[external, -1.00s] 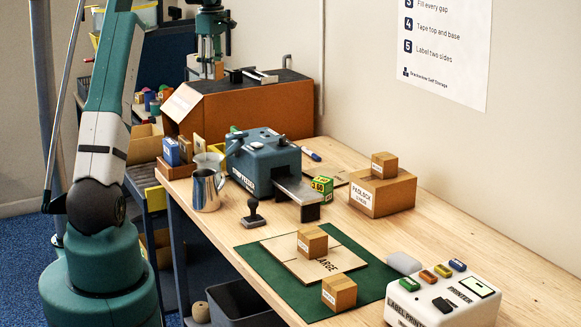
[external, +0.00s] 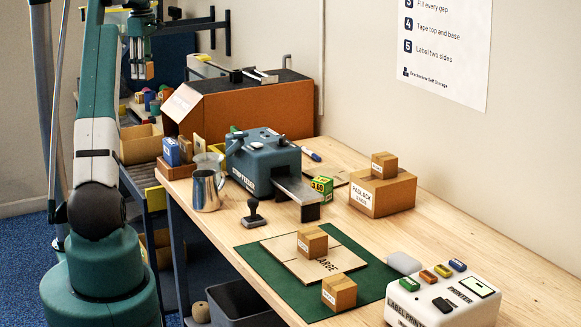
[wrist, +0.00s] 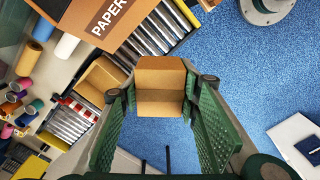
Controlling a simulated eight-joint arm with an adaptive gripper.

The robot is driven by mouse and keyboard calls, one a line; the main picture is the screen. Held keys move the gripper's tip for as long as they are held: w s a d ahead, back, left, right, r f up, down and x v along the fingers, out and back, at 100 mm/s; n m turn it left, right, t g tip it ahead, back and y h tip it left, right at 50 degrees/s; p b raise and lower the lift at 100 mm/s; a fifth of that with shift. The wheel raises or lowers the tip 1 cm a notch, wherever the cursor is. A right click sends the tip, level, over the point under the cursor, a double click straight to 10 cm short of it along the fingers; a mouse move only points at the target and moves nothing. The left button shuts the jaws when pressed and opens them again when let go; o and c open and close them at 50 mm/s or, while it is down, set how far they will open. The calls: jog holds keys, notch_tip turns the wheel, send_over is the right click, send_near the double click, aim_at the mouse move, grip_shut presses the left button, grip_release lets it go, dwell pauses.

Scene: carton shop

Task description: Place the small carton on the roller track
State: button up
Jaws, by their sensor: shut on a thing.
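My gripper (external: 143,68) is at the upper left of the external view, in the air beyond the bench's far end. It is shut on a small brown carton (external: 150,71). In the wrist view the carton (wrist: 160,78) sits between the green fingers, with a darker tape band across it. The roller track (wrist: 166,26) shows in the wrist view as grey rollers at the upper middle, and more rollers (wrist: 72,127) lie at the left. The held carton appears over the blue floor, to the right of the rollers.
A box marked PAPER (wrist: 95,18) and an open carton (wrist: 103,78) are by the rollers. Coloured rolls and spools (wrist: 22,95) are at the left. Other small cartons (external: 312,242) are on the bench.

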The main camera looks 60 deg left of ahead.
send_over(152, 184)
notch_tip(152, 184, down, 32)
jog(key=shift+r, duration=0.15)
jog(key=shift+a, duration=0.1)
jog(key=shift+f, duration=3.15)
jog(key=shift+f+b, duration=0.4)
jog(key=shift+f, duration=1.45)
jog(key=shift+f, duration=0.2)
jog(key=o, duration=0.9)
jog(key=shift+r, duration=0.15)
notch_tip(152, 184, up, 12)
jog(key=shift+p, duration=0.45)
